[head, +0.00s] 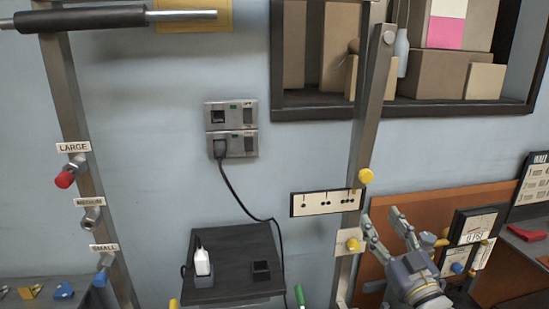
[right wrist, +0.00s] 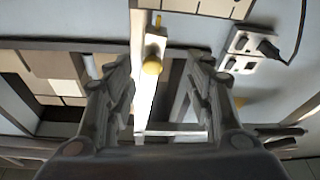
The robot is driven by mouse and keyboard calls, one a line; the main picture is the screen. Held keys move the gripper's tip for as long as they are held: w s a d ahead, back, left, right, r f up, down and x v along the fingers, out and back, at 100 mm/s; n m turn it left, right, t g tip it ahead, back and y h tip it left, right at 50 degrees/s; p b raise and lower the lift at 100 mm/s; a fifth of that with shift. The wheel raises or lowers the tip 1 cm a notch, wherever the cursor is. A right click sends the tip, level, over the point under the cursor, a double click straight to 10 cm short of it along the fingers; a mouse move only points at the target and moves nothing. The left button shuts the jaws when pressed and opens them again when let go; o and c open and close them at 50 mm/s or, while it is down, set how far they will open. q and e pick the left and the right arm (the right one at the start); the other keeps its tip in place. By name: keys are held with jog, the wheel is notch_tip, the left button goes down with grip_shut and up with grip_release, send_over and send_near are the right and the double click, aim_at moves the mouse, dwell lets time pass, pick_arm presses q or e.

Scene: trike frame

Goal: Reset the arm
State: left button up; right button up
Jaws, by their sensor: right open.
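My right gripper (head: 383,216) is at the lower right of the head view, beside the grey upright post (head: 374,100). Its two fingers are spread and point up and away, with nothing held between them. In the right wrist view the right gripper (right wrist: 150,68) also shows its fingers apart. A yellow knob (right wrist: 152,67) appears between them there, but I cannot tell its distance. In the head view, one yellow knob (head: 366,176) is on the post above the fingers, and another yellow knob (head: 352,244) is just left of them. My left gripper is out of view.
A left post (head: 75,120) carries labelled pegs, one with a red end (head: 65,180). A dark shelf (head: 235,270) holds a white bottle (head: 202,262). A cable hangs from the wall socket (head: 231,130). Boxes fill the wall recess (head: 400,108). Signs stand right of the gripper.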

jog(key=s+a+f+g+h, duration=0.1)
jog(key=s+a+f+g, duration=0.2)
jog(key=f, duration=0.4)
jog(key=s+a+f+m+g, duration=0.1)
jog(key=s+f+g, duration=0.2)
jog(key=s+f, duration=0.3)
jog(key=s+a+f+g+h, duration=0.1)
jog(key=s+a+f+g, duration=0.15)
jog(key=f, duration=0.55)
jog(key=s+a+f+g, duration=0.1)
jog(key=s+f+g, duration=0.4)
jog(key=s, duration=0.7)
jog(key=s+a+f+g, duration=0.2)
jog(key=s+f+g, duration=0.25)
jog(key=s, duration=0.65)
notch_tip(320, 180, down, 26)
jog(key=r+g, duration=0.1)
jog(key=s+d+f+g+h, duration=0.1)
jog(key=s+d+f, duration=0.2)
jog(key=s+f, duration=1.4)
jog(key=shift+s+d+f, duration=0.15)
jog(key=shift+s+f, duration=0.1)
jog(key=shift+s, duration=0.3)
